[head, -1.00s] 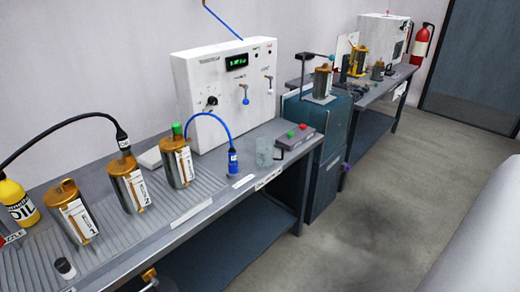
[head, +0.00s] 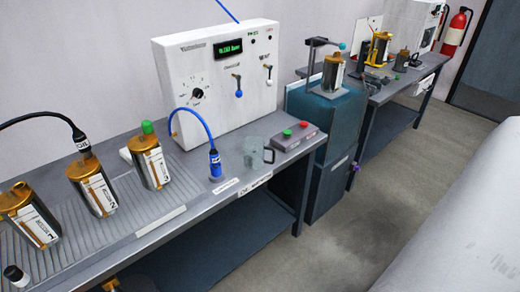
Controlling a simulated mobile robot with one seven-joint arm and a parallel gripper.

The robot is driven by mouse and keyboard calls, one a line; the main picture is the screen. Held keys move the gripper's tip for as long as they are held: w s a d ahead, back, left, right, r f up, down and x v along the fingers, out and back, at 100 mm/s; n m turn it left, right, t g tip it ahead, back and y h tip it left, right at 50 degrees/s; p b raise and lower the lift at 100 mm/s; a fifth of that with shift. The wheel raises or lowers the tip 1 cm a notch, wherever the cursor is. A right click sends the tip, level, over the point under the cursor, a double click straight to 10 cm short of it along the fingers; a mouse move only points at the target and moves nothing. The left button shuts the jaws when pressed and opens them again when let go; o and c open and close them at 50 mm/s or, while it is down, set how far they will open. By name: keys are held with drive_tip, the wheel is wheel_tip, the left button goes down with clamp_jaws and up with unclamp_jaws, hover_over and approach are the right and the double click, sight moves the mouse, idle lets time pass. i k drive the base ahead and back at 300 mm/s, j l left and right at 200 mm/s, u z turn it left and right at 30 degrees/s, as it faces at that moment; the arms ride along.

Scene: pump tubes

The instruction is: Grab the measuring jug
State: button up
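The measuring jug (head: 254,154) is a small clear grey vessel with a dark handle on its right side. It stands upright on the workbench (head: 228,192) near the front edge, between the blue-capped hose end (head: 215,163) and the button box (head: 293,136). It is see-through, so I cannot tell whether it holds anything. My gripper is not in view.
Several metal canisters (head: 92,187) stand on the ribbed left part of the bench. A white control panel (head: 219,85) with a green display stands behind the jug. A teal cabinet (head: 328,125) adjoins the bench on the right. The floor (head: 345,215) in front is partly clear.

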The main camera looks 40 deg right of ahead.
sight(255, 147)
drive_tip(key=i+l, duration=0.1)
drive_tip(key=l, duration=2.05)
drive_tip(key=i+l, duration=0.45)
drive_tip(key=i+u, duration=0.05)
drive_tip(key=i, duration=0.05)
